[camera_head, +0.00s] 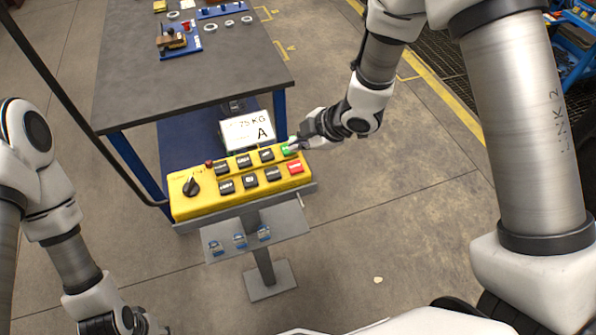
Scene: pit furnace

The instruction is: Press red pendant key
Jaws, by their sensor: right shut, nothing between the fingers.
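The yellow pendant box (215,204) stands on a grey post and carries two rows of keys. The red key (295,167) is at the right end of the lower row. A green key (288,150) sits just above it, at the right end of the upper row. My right gripper (294,144) is shut and empty, with its tips at the green key, above the red key. I cannot tell whether the tips touch. The red key is uncovered. My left gripper (140,322) is low at the bottom left, away from the box, its fingers not clear.
A black rotary knob (190,187) and a small red button (209,163) are on the box's left part. Below is a grey shelf (285,225) with several small blue padlock-like items. A grey table (190,80) and a "75 KG A" sign (247,130) stand behind.

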